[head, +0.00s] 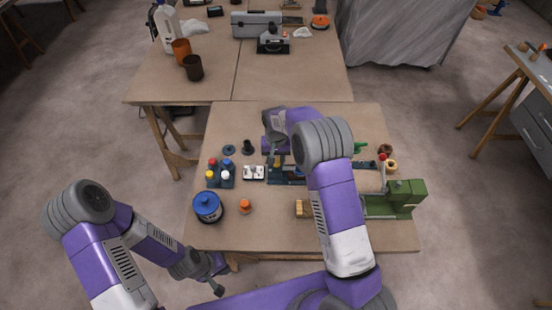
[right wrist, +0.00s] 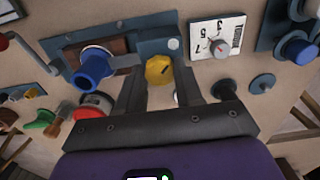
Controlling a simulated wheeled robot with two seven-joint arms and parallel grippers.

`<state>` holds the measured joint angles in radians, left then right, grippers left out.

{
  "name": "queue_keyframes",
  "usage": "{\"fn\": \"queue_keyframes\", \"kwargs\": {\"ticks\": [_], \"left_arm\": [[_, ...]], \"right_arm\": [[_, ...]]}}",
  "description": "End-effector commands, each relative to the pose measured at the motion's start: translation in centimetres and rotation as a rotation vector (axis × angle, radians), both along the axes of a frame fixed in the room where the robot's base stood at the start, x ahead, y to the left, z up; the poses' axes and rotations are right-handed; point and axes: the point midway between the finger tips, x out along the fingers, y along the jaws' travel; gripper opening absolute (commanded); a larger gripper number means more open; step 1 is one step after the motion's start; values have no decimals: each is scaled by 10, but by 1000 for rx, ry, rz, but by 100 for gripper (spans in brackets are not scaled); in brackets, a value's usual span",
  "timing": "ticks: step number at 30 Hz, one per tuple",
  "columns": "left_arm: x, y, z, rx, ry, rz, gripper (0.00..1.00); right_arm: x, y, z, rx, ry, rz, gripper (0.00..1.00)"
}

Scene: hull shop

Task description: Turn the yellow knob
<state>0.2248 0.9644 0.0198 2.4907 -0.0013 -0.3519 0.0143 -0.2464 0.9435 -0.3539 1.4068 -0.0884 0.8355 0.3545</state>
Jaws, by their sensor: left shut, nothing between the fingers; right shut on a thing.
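The yellow knob (right wrist: 158,70) sits on a blue-grey base plate (right wrist: 135,47) in the right wrist view, with a dark mark on its face. My right gripper (right wrist: 161,82) is shut on the knob, one finger on each side of it. In the head view my right gripper (head: 277,158) reaches down over the middle of the bench, and my own arm hides part of the plate. My left gripper (head: 217,285) is shut and empty, low at the left, off the bench's front edge.
A blue knob (right wrist: 94,66) stands close beside the yellow one. A white dial box (right wrist: 217,38) is on the other side. The bench also holds a blue-lidded can (head: 207,207), coloured buttons (head: 220,173) and a green machine (head: 400,197).

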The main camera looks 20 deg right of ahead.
Motion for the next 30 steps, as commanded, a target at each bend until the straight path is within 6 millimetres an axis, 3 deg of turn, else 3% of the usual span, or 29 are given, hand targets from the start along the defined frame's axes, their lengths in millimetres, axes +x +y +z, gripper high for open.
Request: {"fn": "queue_keyframes", "kwargs": {"ticks": [12,30], "left_arm": [[0,0,3,0,0,0,0],[0,0,3,0,0,0,0]], "right_arm": [[0,0,1,0,-1,-240,5],[0,0,0,1,-1,-296,5]]}}
